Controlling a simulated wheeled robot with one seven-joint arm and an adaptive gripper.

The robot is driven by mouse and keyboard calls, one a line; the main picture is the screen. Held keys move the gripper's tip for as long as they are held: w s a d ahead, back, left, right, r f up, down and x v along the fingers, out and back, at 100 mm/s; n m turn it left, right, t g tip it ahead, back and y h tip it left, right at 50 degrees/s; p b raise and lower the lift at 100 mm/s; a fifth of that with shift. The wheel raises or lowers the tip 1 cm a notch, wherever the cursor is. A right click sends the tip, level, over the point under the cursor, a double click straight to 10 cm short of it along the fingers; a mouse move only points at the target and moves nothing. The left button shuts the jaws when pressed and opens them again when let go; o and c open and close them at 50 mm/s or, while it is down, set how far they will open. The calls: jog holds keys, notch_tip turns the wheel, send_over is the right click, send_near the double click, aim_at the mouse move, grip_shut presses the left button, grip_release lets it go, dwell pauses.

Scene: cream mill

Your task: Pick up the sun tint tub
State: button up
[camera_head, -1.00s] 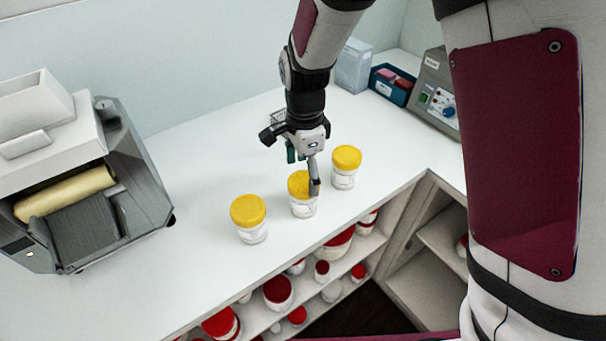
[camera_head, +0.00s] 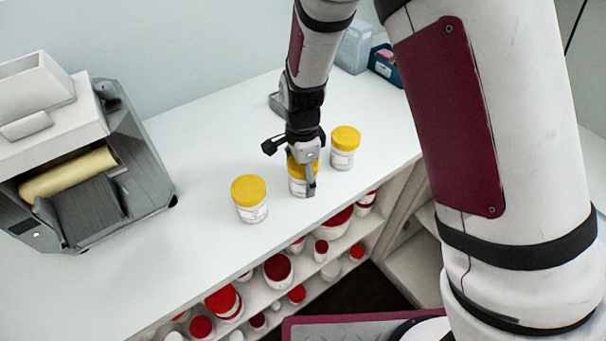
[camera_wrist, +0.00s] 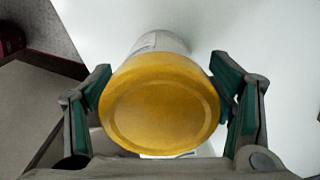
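Three white tubs with yellow lids stand upright in a row on the white counter: a left tub (camera_head: 252,211), a middle tub (camera_head: 298,187) and a right tub (camera_head: 342,159). Their labels are too small to read, so I cannot tell which is the sun tint tub. My gripper (camera_head: 302,172) is down over the middle tub and partly hides it. In the wrist view the middle tub's yellow lid (camera_wrist: 160,105) fills the space between the green-padded fingers of my gripper (camera_wrist: 160,82). The fingers are spread on either side, close to the lid; firm contact does not show.
A grey machine with a cream roller (camera_head: 68,174) stands on the counter at left. Shelves below the front edge hold several red-lidded tubs (camera_head: 278,268). A blue box (camera_head: 386,66) and a clear container (camera_head: 354,48) stand at the back. The counter left of the tubs is clear.

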jog(key=c, duration=1.1)
jog(key=shift+o, duration=0.2)
jog(key=shift+r, duration=0.1)
